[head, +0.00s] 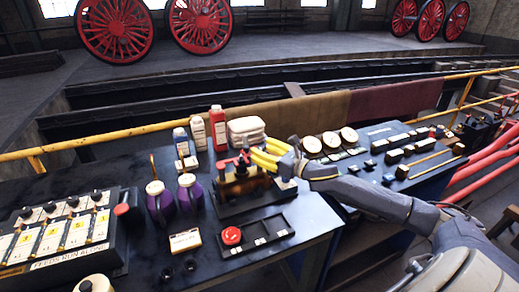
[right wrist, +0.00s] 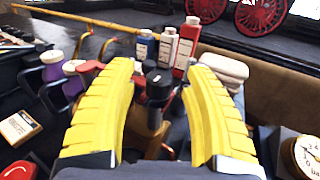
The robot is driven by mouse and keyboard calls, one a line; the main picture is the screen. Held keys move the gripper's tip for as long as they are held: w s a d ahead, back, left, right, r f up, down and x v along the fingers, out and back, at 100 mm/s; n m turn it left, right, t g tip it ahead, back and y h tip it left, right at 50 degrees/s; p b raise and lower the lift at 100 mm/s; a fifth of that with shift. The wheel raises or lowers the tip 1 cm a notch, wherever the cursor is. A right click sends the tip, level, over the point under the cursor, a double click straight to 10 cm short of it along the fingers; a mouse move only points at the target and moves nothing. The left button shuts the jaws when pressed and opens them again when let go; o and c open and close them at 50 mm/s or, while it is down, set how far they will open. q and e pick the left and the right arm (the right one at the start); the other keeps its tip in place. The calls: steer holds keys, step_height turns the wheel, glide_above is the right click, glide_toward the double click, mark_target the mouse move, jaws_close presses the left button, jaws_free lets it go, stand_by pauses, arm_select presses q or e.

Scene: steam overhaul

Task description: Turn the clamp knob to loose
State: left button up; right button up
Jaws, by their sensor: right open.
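My right gripper (head: 262,152) comes in from the right in the head view, its yellow fingers at the top of a brown clamp fixture (head: 238,186) on the dark bench. In the right wrist view my right gripper (right wrist: 160,72) is open. Its two fingers stand on either side of a black upright knob (right wrist: 158,86), apparently the clamp knob, with gaps visible on both sides. The knob's setting cannot be read. The fingers partly hide the fixture below. My left gripper is not in view.
Bottles (head: 198,133) and a folded white cloth (head: 246,130) stand behind the fixture. Purple-filled jugs (head: 160,203) are to its left. A red button (head: 231,235) sits in front. Gauges (head: 330,140) are to the right, and a knob panel (head: 58,232) is at far left.

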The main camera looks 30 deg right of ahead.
steer(key=shift+w+a, duration=0.2)
steer(key=shift+w, duration=0.35)
jaws_close()
stand_by(0.4)
